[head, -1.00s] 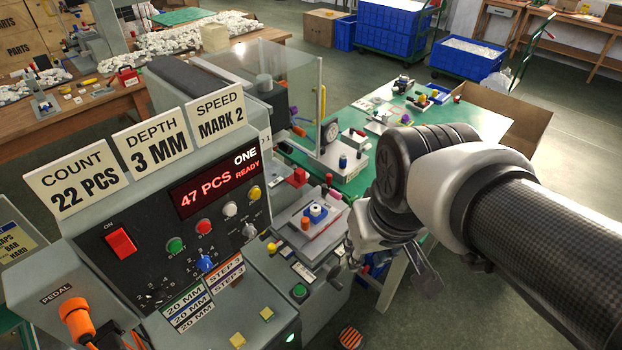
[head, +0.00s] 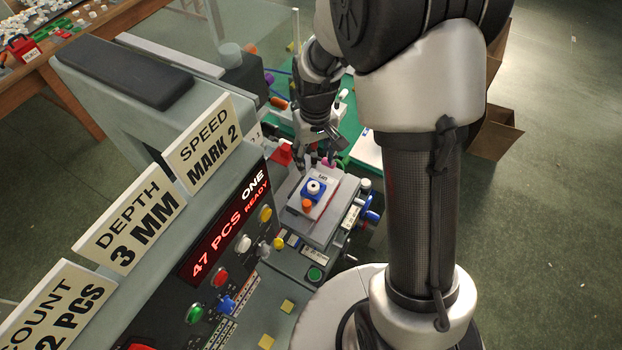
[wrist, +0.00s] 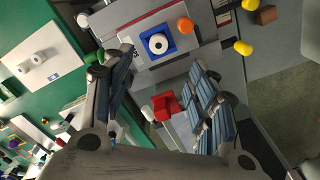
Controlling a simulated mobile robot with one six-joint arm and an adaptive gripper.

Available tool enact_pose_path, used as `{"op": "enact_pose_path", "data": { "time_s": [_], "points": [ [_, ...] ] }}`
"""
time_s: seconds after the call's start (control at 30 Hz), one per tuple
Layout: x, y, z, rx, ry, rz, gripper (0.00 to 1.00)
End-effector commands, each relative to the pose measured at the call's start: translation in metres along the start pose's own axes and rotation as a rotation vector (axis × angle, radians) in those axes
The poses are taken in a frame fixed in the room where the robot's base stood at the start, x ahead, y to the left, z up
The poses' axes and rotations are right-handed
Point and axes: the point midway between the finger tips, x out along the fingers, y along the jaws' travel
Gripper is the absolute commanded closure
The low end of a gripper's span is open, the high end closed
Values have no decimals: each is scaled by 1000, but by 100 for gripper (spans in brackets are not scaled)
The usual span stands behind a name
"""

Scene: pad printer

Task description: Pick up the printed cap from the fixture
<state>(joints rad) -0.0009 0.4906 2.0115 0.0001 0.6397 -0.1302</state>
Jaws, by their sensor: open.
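The white printed cap (head: 314,186) sits on the blue fixture (head: 306,195) on the printer's grey bed plate. In the wrist view the cap (wrist: 158,43) shows as a white ring with a dark centre, inside the square blue fixture (wrist: 144,38). My gripper (head: 317,160) is just beyond the far edge of the plate, apart from the cap. In the wrist view my gripper (wrist: 161,63) is open and empty, with its fingers spread to either side below the cap. Nothing covers the cap.
An orange knob (head: 307,205) stands close beside the fixture. A red block (head: 283,153) is left of my gripper; it also shows between the fingers in the wrist view (wrist: 164,106). The printer's sign-bearing housing (head: 125,110) rises on the left. A green-topped table lies beyond.

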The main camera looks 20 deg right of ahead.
Motion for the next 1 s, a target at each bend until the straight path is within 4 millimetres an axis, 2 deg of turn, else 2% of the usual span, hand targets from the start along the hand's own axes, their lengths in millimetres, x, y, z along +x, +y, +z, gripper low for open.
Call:
{"op": "enact_pose_path", "data": {
  "time_s": [0.03, 0.1, 0.3, 0.67, 0.9, 1.0],
  "points": [
    [16, 0, 1, 0, -5, -1, 47],
    [31, 0, 1, 0, -5, -1, 47],
    [69, 0, 1, 0, -4, 0, 47],
    [93, 0, -2, 1, 0, 0, 47],
    [130, 1, -5, 0, -2, 0, 47],
    [137, 1, -6, 1, -1, 0, 47]
  ]
}}
